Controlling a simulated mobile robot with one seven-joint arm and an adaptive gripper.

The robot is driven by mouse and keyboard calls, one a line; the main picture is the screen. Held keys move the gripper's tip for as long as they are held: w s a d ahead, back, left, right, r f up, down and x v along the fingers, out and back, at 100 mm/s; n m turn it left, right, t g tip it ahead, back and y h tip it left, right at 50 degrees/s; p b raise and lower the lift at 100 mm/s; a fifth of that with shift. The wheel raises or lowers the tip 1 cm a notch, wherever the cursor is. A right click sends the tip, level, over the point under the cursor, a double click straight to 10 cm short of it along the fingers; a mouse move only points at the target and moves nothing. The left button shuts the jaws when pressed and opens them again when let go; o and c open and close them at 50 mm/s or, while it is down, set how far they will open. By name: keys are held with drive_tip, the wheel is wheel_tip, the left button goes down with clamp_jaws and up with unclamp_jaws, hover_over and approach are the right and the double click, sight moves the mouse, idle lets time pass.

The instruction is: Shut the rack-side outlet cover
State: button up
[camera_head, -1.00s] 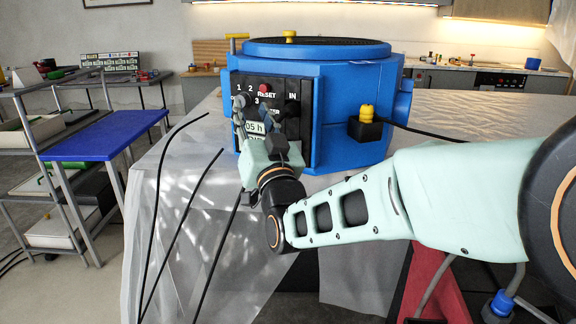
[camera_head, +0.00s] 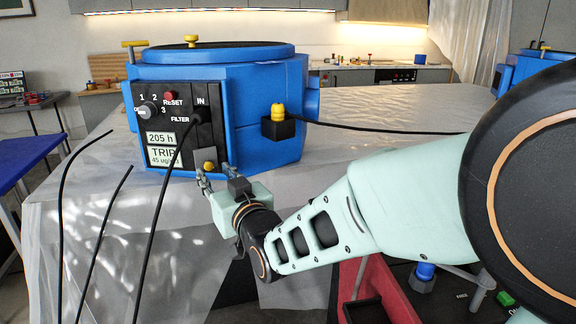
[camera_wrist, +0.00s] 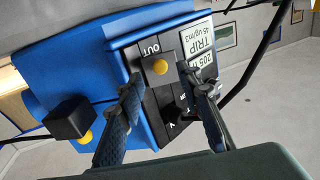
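A blue machine (camera_head: 262,110) with a black front panel (camera_head: 178,115) stands on the sheeted table. A yellow knob (camera_head: 209,166) on a dark block is at the panel's lower right; in the wrist view this yellow knob (camera_wrist: 160,67) sits beside the label OUT (camera_wrist: 151,48). My gripper (camera_head: 215,178) is open in front of it. In the wrist view the fingers of my gripper (camera_wrist: 160,80) lie on either side of the knob, apart from each other; I cannot tell if they touch it. Which part is the rack-side outlet cover is not clear.
A black box with a yellow top (camera_head: 279,124) is on the machine's side, with a black cable running right. Several dark cables (camera_head: 160,230) hang at the front. A second blue machine (camera_head: 528,68) is at the right. A blue-topped rack (camera_head: 22,160) stands left.

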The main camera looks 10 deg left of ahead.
sight(209, 166)
drive_tip(key=shift+x, duration=2)
drive_tip(key=shift+c, duration=0.2)
clamp_jaws()
